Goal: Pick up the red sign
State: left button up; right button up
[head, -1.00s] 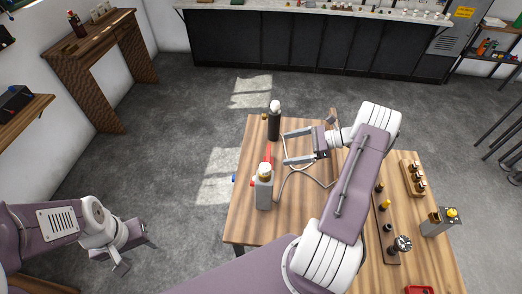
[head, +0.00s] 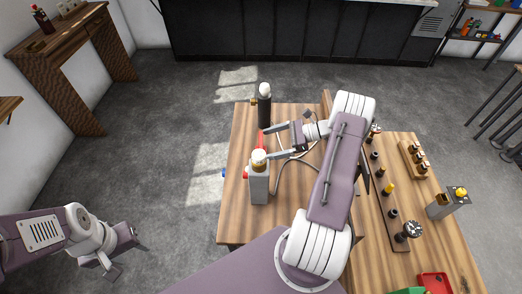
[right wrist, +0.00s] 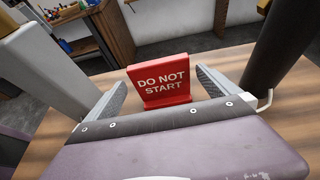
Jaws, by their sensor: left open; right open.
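The red sign (right wrist: 160,80), lettered "DO NOT START", stands upright on the table in the right wrist view. It sits between the two spread fingers of my right gripper (right wrist: 160,92), with a gap on both sides. In the head view the sign (head: 261,141) is a small red shape, partly hidden by the grey block and the fingers. My right gripper (head: 268,143) is open there, fingers pointing left at the sign. My left gripper (head: 120,256) is open and empty, off the table at the lower left.
A dark cylinder (head: 264,108) stands just behind the sign, and a grey block with a pale knob (head: 259,183) stands just in front. A grey cable lies nearby on the wooden table (head: 240,215). A wooden rack (head: 414,162) and a red tray (head: 435,283) are at the right.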

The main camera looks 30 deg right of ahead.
jog(key=shift+w+a+f, duration=0.15)
jog(key=shift+w+a, duration=0.15)
jog(key=shift+a, duration=0.35)
jog(key=shift+w+a+f, duration=0.1)
jog(key=shift+w, duration=0.05)
jog(key=p+x, duration=0.2)
jog(key=x, duration=0.2)
jog(key=shift+w+a, duration=0.2)
jog(key=shift+a, duration=0.2)
jog(key=shift+a+f, duration=0.1)
jog(key=shift+f, duration=0.05)
jog(key=shift+w, duration=0.1)
jog(key=c, duration=1.3)
